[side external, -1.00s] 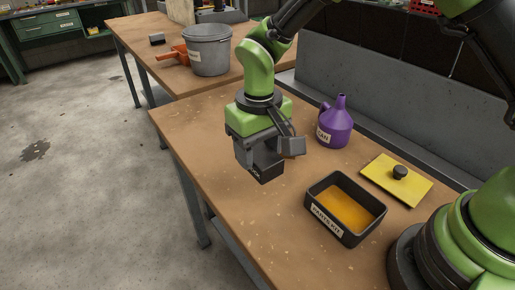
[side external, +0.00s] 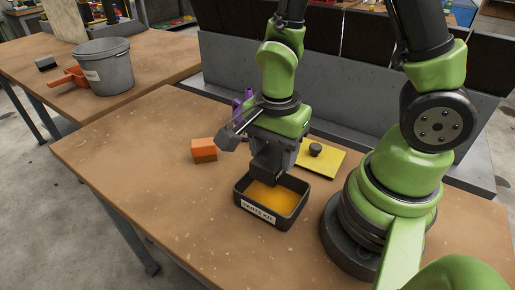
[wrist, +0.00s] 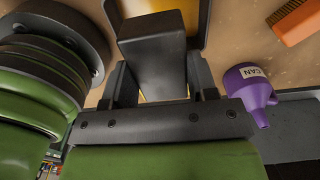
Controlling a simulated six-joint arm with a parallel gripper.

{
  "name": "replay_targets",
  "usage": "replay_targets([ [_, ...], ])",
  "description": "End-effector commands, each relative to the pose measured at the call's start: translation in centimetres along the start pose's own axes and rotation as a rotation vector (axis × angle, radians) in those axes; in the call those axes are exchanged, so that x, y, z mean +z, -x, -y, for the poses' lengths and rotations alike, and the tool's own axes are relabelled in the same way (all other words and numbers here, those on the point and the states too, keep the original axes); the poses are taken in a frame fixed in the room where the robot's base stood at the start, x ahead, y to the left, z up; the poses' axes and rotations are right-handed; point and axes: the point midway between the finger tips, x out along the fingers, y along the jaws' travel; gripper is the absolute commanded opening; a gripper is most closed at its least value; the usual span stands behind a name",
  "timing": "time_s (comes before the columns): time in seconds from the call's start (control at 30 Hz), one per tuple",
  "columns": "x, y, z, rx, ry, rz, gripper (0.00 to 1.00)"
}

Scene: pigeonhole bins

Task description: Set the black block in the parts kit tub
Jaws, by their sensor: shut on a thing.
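The black block (wrist: 153,65) is between the two fingers of my gripper (wrist: 155,85) in the wrist view. My gripper (side external: 270,172) is shut on it and points down over the parts kit tub. The tub (side external: 285,221) is a dark, open, rectangular container with a white label on its front and an orange-yellow floor. The block's lower end (side external: 273,180) is over the tub's back part; I cannot tell whether it touches the floor or a wall. The gripper hides part of the tub's back rim.
A yellow lid (side external: 325,162) with a black knob lies behind the tub. An orange brush (side external: 204,149) lies to the left. A purple can (wrist: 247,88) stands behind my gripper. A grey bucket (side external: 102,70) is on the other bench. The bench's front left is clear.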

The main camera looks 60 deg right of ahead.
Motion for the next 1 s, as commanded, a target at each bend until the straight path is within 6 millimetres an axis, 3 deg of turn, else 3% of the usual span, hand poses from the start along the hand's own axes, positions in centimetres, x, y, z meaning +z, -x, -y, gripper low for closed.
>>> replay_targets([
  [0.43,0.0,-0.8,0.0,0.003,-0.001,0.000,0.10],
  [1.0,0.0,-7.5,0.0,0.003,-0.001,0.000,0.10],
])
